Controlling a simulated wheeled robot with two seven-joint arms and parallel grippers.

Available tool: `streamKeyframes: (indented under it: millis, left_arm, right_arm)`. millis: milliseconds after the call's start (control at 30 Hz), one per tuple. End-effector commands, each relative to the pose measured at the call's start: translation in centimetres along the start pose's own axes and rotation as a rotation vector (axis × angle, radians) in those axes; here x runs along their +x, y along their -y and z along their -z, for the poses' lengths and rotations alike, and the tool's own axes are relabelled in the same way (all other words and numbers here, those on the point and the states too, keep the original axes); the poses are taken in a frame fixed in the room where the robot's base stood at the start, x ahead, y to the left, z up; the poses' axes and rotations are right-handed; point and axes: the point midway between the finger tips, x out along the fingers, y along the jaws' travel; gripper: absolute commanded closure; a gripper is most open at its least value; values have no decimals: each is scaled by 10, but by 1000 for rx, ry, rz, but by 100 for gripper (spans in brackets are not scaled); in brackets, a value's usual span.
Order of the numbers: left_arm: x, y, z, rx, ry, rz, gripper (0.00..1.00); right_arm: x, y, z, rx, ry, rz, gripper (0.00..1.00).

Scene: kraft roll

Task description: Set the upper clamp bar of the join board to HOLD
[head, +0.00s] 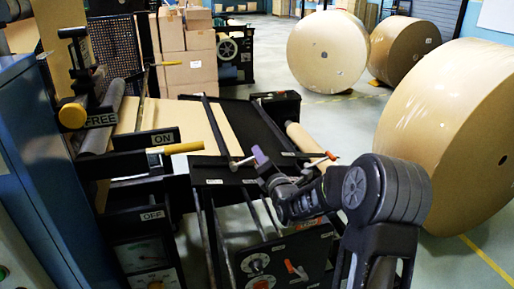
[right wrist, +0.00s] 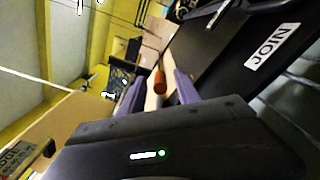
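The dark join board (head: 262,135) lies in the middle of the head view, with two slim clamp bars across it. The left bar (head: 216,126) ends in a pale lever (head: 239,163) whose tip is hidden behind my right gripper (head: 262,155). The other bar's lever has a red-orange tip (head: 331,155). Which bar is the upper one I cannot tell; no HOLD marking is readable. In the right wrist view, my right gripper's purple fingers (right wrist: 158,94) are apart, with an orange knob (right wrist: 160,82) between or just beyond them; contact cannot be told. My left gripper is not in view.
A yellow-handled lever (head: 183,148) stands left of the board, near ON, OFF and FREE plates. A control panel (head: 270,262) is below. Large kraft rolls (head: 450,130) stand at the right; cartons (head: 188,60) are behind.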

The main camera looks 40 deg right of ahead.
Motion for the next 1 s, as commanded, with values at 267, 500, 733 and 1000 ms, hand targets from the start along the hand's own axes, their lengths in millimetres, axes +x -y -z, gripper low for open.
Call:
streamKeyframes:
  millis: [267, 500, 733, 1000]
  left_arm:
    - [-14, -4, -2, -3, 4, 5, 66]
    - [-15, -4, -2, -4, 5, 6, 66]
    - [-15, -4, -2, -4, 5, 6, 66]
    - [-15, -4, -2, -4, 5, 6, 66]
  right_arm:
    - [42, -1, -1, 0, -2, 1, 61]
    - [54, 0, 0, 1, -1, 0, 61]
    - [54, 0, 0, 0, -1, 0, 65]
    - [54, 0, 0, 0, -1, 0, 87]
